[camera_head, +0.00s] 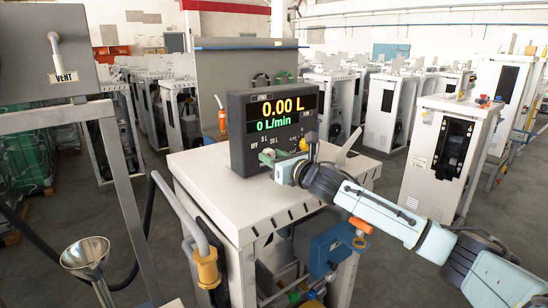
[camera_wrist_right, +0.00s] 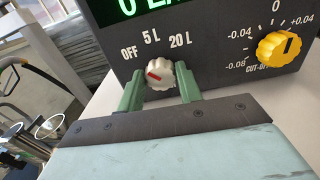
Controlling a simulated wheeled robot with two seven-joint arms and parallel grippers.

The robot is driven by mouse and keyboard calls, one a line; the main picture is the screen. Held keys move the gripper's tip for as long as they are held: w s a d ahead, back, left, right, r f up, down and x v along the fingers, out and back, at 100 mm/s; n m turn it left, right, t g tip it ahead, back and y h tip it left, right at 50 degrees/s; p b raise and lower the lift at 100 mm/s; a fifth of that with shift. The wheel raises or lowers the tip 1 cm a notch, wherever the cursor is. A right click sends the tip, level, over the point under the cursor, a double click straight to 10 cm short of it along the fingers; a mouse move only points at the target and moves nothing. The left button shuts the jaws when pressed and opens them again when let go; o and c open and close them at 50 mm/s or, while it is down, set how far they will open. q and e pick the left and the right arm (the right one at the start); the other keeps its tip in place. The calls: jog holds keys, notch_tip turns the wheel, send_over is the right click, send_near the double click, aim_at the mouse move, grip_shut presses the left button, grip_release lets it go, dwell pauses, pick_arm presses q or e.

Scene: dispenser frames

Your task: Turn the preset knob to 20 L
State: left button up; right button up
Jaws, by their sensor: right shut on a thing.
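The preset knob (camera_wrist_right: 158,74) is a small pale knob with a red mark, low on the dark front panel of the dispenser display (camera_head: 275,125). Labels OFF, 5 L and 20 L run above it; the red mark sits on its left part, toward the OFF side. The display reads 0.00 L and 0 L/min. My right gripper (camera_wrist_right: 160,88) has its green fingers on either side of the knob, shut on it. In the head view my right gripper (camera_head: 278,163) is at the panel's lower edge and hides the knob. My left gripper is not in view.
A yellow cut-off knob (camera_wrist_right: 279,47) is close to the right of the preset knob; it also shows in the head view (camera_head: 304,144). The white cabinet top (camera_head: 205,172) lies below the display. A metal funnel (camera_head: 86,254) and a VENT post (camera_head: 75,75) stand at left.

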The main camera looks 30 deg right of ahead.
jog(key=m+p, duration=0.2)
jog(key=m, duration=0.2)
jog(key=shift+r+p, duration=0.1)
jog(key=shift+p, duration=0.25)
jog(key=m+p, duration=0.2)
jog(key=m, duration=0.2)
jog(key=shift+d+m, duration=0.1)
jog(key=shift+m, duration=0.2)
jog(key=m+p, duration=0.2)
jog(key=m, duration=0.2)
jog(key=shift+d+m, duration=0.1)
jog(key=shift+m, duration=0.2)
jog(key=m, duration=0.1)
jog(key=m+p, duration=0.1)
jog(key=m, duration=0.2)
jog(key=shift+f+p, duration=0.25)
jog(key=shift+p, duration=0.1)
jog(key=shift+m, duration=0.4)
jog(key=o, duration=1)
